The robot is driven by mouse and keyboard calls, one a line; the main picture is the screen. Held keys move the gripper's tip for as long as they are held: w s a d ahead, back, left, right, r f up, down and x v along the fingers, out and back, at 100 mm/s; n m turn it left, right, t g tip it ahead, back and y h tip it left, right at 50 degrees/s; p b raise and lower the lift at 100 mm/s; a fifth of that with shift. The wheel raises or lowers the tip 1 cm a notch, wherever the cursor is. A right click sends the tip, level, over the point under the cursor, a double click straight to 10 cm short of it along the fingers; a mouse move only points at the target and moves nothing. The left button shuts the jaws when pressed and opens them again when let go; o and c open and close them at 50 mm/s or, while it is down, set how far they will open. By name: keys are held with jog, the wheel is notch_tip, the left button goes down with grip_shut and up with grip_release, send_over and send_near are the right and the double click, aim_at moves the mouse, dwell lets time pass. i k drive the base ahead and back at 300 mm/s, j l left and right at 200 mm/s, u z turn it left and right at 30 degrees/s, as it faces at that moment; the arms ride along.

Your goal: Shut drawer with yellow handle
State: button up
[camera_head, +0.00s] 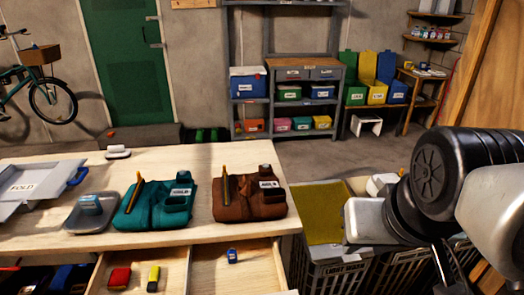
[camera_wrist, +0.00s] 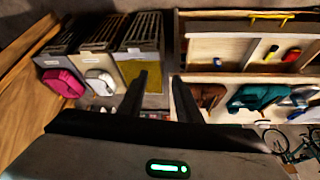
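In the wrist view a yellow handle (camera_wrist: 272,15) lies along the top edge, at the front of the pulled-out drawers. An open drawer (camera_head: 104,280) holds a red and a yellow item in the head view. My gripper (camera_wrist: 161,80) is open and empty. Its two dark fingers are apart, left of the drawers in the wrist view, and touch neither drawer nor handle.
The wooden workbench (camera_head: 100,170) carries a teal pouch (camera_head: 150,205), a brown pouch (camera_head: 250,200) and a grey tray (camera_head: 90,220). Laundry bins (camera_wrist: 135,70) stand close beside the bench, near my arm. Open floor (camera_head: 320,158) lies behind the bench, before the shelves.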

aim_at(205, 269)
jog(key=u, duration=1.65)
jog(key=k+j, duration=0.1)
jog(key=k+z, duration=0.05)
jog(key=k, duration=0.05)
